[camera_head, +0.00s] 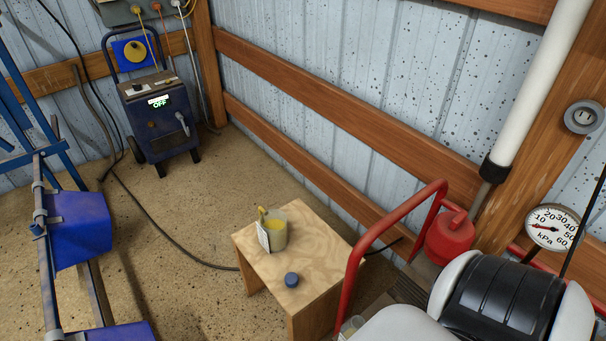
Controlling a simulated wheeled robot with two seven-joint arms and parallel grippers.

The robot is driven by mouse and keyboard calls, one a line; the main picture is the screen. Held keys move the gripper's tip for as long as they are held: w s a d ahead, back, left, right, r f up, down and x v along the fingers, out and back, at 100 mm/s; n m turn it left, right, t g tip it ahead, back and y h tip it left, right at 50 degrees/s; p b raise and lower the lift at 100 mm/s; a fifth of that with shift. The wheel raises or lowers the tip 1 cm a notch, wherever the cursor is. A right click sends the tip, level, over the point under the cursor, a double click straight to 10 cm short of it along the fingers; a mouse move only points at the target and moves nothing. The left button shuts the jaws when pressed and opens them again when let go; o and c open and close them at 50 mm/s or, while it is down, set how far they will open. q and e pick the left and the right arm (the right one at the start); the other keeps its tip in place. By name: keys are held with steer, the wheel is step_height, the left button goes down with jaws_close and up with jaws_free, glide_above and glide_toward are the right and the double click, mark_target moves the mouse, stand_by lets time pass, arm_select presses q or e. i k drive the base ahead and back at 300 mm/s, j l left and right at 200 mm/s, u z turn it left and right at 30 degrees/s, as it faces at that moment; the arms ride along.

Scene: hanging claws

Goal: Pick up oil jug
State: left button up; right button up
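A squat translucent container with yellow contents (276,230) stands upright on a small wooden stool (300,254). A white tag hangs at its left side, and a small yellow piece sticks up at its rim. It may be the oil jug. A red rounded can with a spout-like top (449,238) sits to the right, behind a red tube frame, and I cannot tell whether it is the jug instead.
A round blue cap (291,279) lies on the stool's front part. A red tube frame (354,262) rises right of the stool. A blue machine (160,115) stands at the back left, its cable crossing the floor. Blue metal parts (82,228) fill the left edge.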

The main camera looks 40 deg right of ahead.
mark_target(271, 230)
steer(key=z, duration=1.1)
